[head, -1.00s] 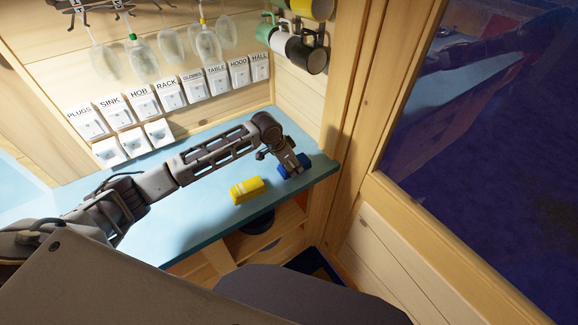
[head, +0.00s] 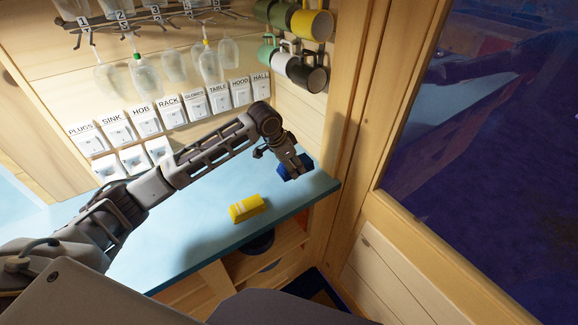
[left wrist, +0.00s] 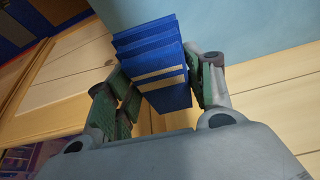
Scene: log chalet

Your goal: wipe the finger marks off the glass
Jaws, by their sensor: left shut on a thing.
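My left gripper (head: 289,158) is shut on a blue folded cloth (head: 295,170) near the right end of the pale blue counter. In the left wrist view the cloth (left wrist: 152,57) shows stacked folds and a tan stripe, between the green-padded fingers (left wrist: 155,88). It appears to be held a little above the counter. The dark glass (head: 480,110) fills the right of the head view in a wooden frame, with faint reflections. I cannot make out finger marks on it. My right gripper is not in view.
A yellow folded cloth (head: 247,208) with pale stripes lies on the counter (head: 190,240). Mugs (head: 305,70) hang beside the wooden post (head: 350,130). Labelled switches (head: 170,108) and hanging glasses (head: 208,65) line the back wall. Open shelves (head: 265,255) are below the counter.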

